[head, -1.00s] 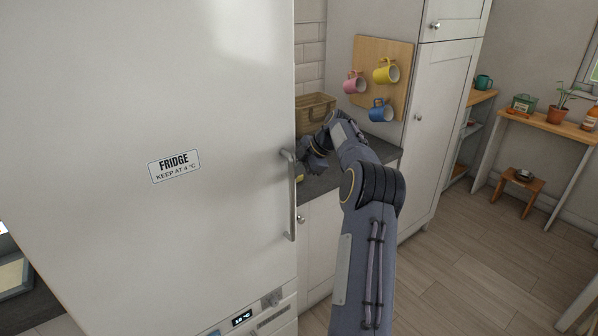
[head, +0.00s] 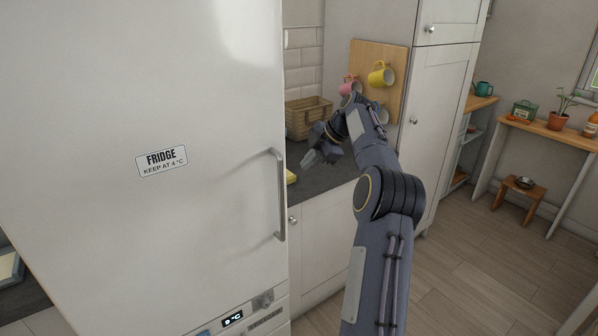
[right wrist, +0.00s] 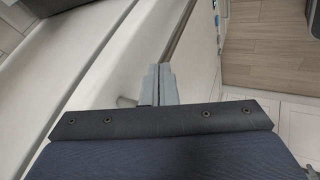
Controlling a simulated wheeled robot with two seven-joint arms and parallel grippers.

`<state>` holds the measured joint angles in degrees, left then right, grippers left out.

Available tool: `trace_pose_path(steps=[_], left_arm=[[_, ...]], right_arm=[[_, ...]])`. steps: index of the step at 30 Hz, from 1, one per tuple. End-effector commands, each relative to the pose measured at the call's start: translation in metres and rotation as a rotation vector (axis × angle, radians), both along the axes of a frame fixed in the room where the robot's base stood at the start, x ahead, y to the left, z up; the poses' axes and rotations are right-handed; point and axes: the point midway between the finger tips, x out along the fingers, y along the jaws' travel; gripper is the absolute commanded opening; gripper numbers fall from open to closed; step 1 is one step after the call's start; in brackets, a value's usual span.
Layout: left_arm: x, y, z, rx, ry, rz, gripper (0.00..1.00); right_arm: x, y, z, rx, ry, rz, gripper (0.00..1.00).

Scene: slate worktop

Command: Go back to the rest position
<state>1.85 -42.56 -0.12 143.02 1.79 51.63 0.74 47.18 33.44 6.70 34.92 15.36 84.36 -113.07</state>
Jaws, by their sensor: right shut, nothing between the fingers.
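My right gripper (head: 309,160) is raised over the slate worktop (head: 325,178), beside the fridge's right edge in the head view. Its fingers point left and down. In the right wrist view my right gripper (right wrist: 159,70) has its two grey fingers together with nothing between them. The closed white fridge (head: 95,90) fills the left of the head view. Its vertical handle (head: 279,195) is to the left of the gripper and apart from it. My left gripper is out of view.
A wicker basket (head: 306,116) stands at the back of the worktop. A wooden board (head: 398,58) holds a yellow mug (head: 380,77) and a pink mug (head: 347,87); my arm partly covers a blue one. A tall white cabinet (head: 440,110) is to the right. The floor (head: 475,260) there is open.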

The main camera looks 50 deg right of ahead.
Motion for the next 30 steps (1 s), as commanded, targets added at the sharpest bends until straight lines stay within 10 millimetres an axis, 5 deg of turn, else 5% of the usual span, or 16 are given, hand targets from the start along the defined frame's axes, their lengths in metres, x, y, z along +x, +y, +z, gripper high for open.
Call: trace_pose_path(steps=[6,15,19,25,30], left_arm=[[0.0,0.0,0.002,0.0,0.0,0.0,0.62],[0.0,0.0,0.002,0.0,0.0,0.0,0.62],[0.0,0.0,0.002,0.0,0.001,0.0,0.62],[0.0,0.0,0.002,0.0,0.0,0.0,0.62],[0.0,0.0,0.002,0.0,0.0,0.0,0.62]], right_arm=[[-0.014,-0.007,0.021,0.0,0.0,0.0,0.0],[-0.017,-0.008,0.024,0.001,0.002,0.001,0.0],[-0.014,0.006,0.031,0.021,0.013,-0.018,0.0],[-0.022,0.095,0.061,0.149,0.097,-0.187,0.0],[-0.062,0.19,0.068,0.291,0.189,-0.405,0.0]])
